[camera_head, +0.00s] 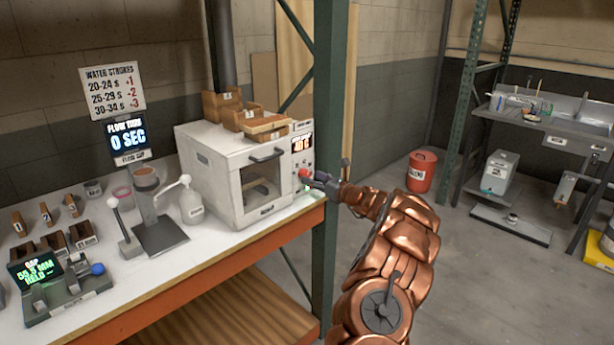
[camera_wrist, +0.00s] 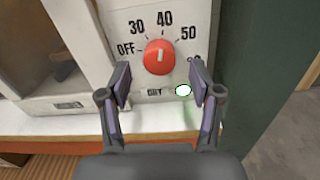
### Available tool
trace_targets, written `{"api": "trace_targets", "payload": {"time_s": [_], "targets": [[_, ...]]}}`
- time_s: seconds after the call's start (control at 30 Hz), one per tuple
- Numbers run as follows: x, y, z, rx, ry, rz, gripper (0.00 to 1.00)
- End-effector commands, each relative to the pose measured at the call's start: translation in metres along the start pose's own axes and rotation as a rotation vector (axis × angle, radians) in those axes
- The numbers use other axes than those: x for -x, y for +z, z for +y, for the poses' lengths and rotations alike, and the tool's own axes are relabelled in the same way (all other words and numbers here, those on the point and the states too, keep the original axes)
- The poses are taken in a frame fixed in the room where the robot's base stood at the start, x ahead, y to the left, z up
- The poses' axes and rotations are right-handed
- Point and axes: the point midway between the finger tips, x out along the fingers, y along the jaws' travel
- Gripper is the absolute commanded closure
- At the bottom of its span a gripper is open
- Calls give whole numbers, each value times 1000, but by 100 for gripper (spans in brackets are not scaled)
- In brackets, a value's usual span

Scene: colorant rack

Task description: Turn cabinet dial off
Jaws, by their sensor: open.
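The cabinet (camera_head: 215,175) is a white box with a windowed door on the workbench. Its red round dial (camera_wrist: 159,57) shows in the wrist view on the white front panel. Its white pointer mark points up toward 40, with OFF to the left and 30 and 50 on either side. The dial also shows as a small red spot in the head view (camera_head: 304,173). My gripper (camera_wrist: 160,80) is open, with one fingertip at the dial's lower left and one at its lower right. I cannot tell whether either touches it.
A green rack post (camera_head: 328,120) stands just right of the cabinet. Wooden boxes (camera_head: 222,104) lie on top. The white bench top (camera_head: 205,248) extends left with tools.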

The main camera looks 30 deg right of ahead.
Motion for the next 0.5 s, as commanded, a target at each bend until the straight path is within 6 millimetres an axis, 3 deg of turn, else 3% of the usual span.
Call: {"api": "trace_targets", "payload": {"time_s": [0.2, 0.5], "targets": [[-19, 0, 1, 2, 1, 2, 36], [-26, 0, 2, 1, 3, 0, 36]]}}
